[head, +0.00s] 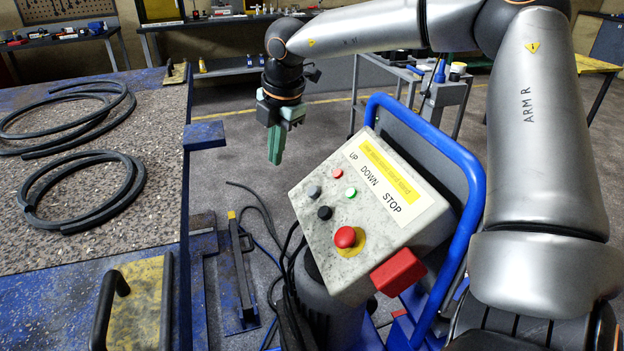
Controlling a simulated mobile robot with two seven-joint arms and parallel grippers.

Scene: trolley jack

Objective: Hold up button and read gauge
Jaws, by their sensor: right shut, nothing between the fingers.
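A tilted pale control box (372,215) stands right of centre, with a yellow strip and the labels UP, DOWN and STOP. Which small button is UP I cannot tell for sure. My right gripper (275,160) is shut and empty, pointing down just beyond the box's upper left edge, apart from the buttons. No gauge can be made out. My left gripper is out of view.
A blue tubular frame (470,190) curves around the box's right side, and a red block (398,271) sits below it. At left is a large blue-edged platform (160,245) with black hoses (85,190). Dark cables hang left of the box. Workbenches stand behind.

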